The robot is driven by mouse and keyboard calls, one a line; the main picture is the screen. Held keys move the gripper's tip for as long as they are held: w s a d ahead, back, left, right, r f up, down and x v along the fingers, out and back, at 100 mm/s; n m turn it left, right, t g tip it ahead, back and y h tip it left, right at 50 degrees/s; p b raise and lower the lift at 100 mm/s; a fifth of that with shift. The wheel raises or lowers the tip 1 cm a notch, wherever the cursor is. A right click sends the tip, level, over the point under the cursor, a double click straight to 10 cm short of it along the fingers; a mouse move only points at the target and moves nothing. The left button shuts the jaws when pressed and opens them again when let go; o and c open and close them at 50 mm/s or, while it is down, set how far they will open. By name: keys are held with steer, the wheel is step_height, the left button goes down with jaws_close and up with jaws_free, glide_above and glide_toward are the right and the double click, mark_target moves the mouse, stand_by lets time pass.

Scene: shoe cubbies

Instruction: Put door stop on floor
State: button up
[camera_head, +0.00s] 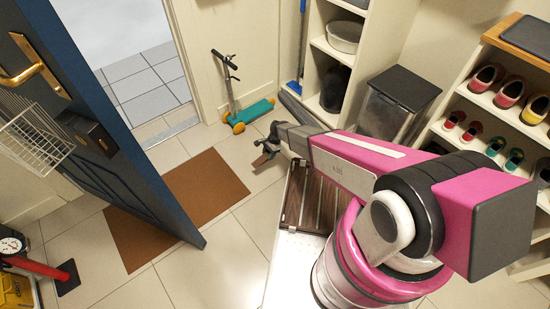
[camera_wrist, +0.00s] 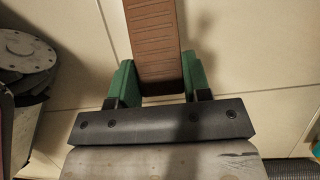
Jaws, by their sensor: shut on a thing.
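The door stop (camera_wrist: 156,40) is a long brown wedge with ridges across its face. In the wrist view my gripper (camera_wrist: 160,80) has its green fingers on both sides of it, shut on it. In the head view the door stop (camera_head: 262,159) shows small and brown at the end of my arm, near the right side of the brown doormat. The tiled floor (camera_head: 215,265) lies below it. I cannot tell the exact gap between the door stop and the floor. The blue door (camera_head: 100,150) stands open at the left.
A brown doormat (camera_head: 205,190) lies under and beside the door. A teal scooter (camera_head: 250,113) stands by the back wall. A dark-lidded bin (camera_head: 400,90) and shoe shelves (camera_head: 500,110) stand at the right. Floor tiles in front of the mat are clear.

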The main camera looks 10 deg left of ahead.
glide_above(277, 156)
steer(key=d, duration=0.1)
steer(key=f, duration=0.4)
steer(key=w+f, duration=0.1)
steer(key=f, duration=0.2)
steer(key=shift+f, duration=1.85)
steer(key=shift+f, duration=0.2)
steer(key=o, duration=0.9)
steer(key=shift+o, duration=0.2)
steer(key=shift+r, duration=0.1)
steer(key=v, duration=1.2)
steer(key=shift+r, duration=0.2)
